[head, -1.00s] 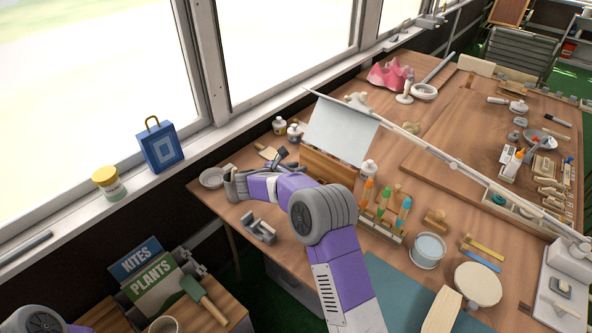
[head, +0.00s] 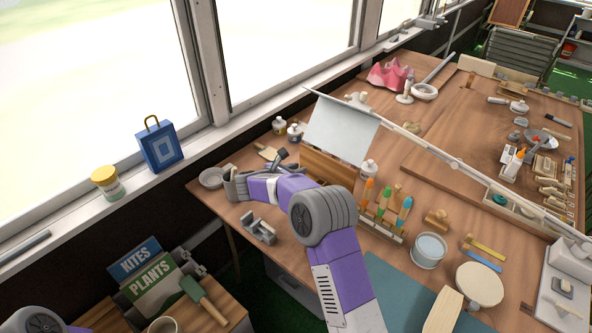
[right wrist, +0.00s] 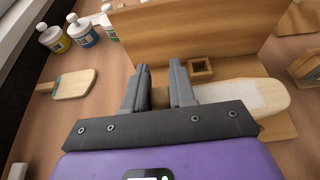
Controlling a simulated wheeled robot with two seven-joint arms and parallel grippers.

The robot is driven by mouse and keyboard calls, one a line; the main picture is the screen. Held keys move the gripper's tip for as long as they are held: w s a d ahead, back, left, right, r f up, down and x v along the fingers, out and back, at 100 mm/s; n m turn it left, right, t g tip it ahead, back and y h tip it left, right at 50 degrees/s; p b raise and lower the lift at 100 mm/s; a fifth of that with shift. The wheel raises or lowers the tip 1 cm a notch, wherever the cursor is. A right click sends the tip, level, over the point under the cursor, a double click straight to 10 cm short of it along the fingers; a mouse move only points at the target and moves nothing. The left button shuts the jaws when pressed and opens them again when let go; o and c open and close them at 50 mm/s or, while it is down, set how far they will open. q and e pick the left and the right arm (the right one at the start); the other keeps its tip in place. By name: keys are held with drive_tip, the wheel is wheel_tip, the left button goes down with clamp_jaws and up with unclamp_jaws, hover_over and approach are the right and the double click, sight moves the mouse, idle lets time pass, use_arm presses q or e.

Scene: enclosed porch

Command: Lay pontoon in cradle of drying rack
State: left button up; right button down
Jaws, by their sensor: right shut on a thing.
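The pontoon (right wrist: 262,96), a pale wooden piece with a rounded end and a lighter patch, extends to the right from my right gripper's fingers in the right wrist view. My right gripper (right wrist: 162,72) is shut on it, though the part between the fingers is hard to make out. Beyond stands the upright wooden panel of what looks like the drying rack (right wrist: 210,30), with a small square wooden socket (right wrist: 201,70) by the right finger. In the head view, this panel (head: 332,170) shows behind my right arm, which hides the pontoon. My left gripper is out of view.
A grey bracket (head: 258,230), a shallow dish (head: 211,178) and a holder of coloured-handled tools (head: 385,212) stand nearby on the bench. A long pale arm (head: 450,160) crosses above the bench.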

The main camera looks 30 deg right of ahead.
drive_tip(key=shift+f, duration=0.95)
idle(0.3)
drive_tip(key=shift+c, duration=1)
unclamp_jaws()
drive_tip(key=shift+a, duration=0.1)
drive_tip(key=shift+s+a+r, duration=0.3)
drive_tip(key=shift+a+r, duration=0.35)
drive_tip(key=shift+a, duration=0.05)
drive_tip(key=shift+s+a+r, duration=0.3)
drive_tip(key=shift+a+r, duration=0.35)
drive_tip(key=shift+s+a+r, duration=0.3)
drive_tip(key=shift+a+r, duration=0.35)
drive_tip(key=shift+a, duration=0.05)
